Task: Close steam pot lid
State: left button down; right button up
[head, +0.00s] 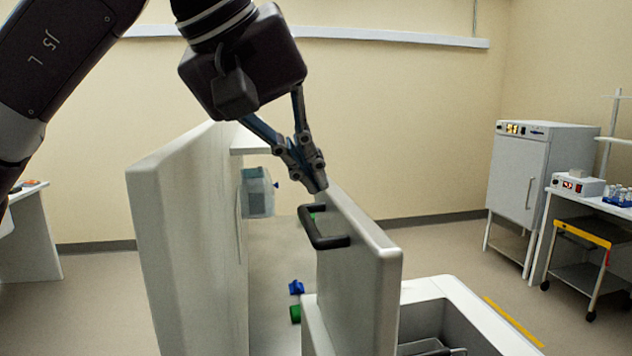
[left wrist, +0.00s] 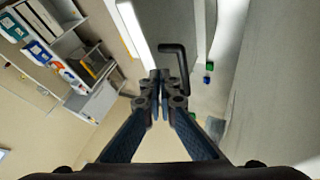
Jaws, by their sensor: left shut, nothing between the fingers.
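The steam pot lid (head: 358,262) is a thick pale panel standing upright, raised from the open white basin of the pot (head: 455,290). A black bar handle (head: 322,232) is fixed on its left face. In the left wrist view the handle (left wrist: 178,55) shows just beyond my fingertips. My left gripper (head: 318,186) is shut and empty, its fingertips close to the lid's top edge and above the handle. I cannot tell whether they touch. The shut fingertips also show in the left wrist view (left wrist: 160,78). My right gripper is not in view.
A tall pale panel (head: 185,240) stands left of the lid, with a narrow gap between. A clear bluish container (head: 257,192) hangs there, and blue (head: 296,287) and green (head: 295,313) pieces lie low. A white cabinet (head: 530,180) and wheeled cart (head: 585,250) stand at right.

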aim_at(328, 239)
pick_arm(q)
jog(key=p+x, duration=0.1)
jog(key=x, duration=0.5)
jog(key=shift+w+f, duration=0.15)
jog(key=shift+f, duration=0.15)
jog(key=shift+w+d+f, duration=0.15)
jog(key=shift+f, duration=0.2)
